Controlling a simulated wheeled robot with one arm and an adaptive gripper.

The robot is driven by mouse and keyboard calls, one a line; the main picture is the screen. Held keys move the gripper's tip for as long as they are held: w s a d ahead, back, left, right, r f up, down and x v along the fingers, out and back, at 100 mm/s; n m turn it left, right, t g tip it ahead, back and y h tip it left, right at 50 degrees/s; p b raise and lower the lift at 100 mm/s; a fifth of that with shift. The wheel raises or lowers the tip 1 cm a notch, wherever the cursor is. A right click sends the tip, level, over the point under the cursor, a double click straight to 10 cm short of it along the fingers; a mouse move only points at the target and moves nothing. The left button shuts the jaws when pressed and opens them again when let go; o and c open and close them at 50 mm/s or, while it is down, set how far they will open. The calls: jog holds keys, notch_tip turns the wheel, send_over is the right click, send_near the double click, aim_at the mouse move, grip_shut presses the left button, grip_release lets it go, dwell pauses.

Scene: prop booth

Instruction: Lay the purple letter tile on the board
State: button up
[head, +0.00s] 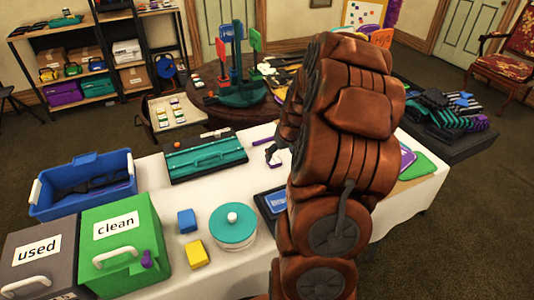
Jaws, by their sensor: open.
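I cannot make out a purple letter tile for certain. A small purple piece (262,141) lies on the white-clothed table behind the teal case's right end, and a larger purple piece (407,158) shows right of my arm. A pale board (179,124) with several small coloured tiles stands low beyond the table. I cannot tell whether it is the task's board.
The table (190,220) holds a blue tub (84,208), green "clean" box (125,278), grey "used" box (22,278), teal case (205,158), round teal tin (233,238), and blue (186,220) and yellow (196,254) blocks. A round dark table (205,102) stands behind.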

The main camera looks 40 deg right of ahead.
aim_at(275, 161)
jog(key=shift+w+d+f, duration=0.25)
jog(key=shift+d+f, duration=0.05)
jog(key=shift+d, duration=0.05)
jog(key=shift+p+x, duration=0.3)
jog(key=shift+x, duration=0.7)
jog(key=shift+w+d+f+p, duration=0.1)
jog(key=shift+w+f+p, duration=0.4)
jog(key=shift+w+f, duration=0.25)
jog(key=shift+x, duration=0.9)
jog(key=shift+w+f+p, duration=0.3)
jog(key=shift+f+p, duration=0.05)
jog(key=shift+f, duration=0.25)
jog(key=shift+d, duration=0.1)
jog(key=c, duration=1.1)
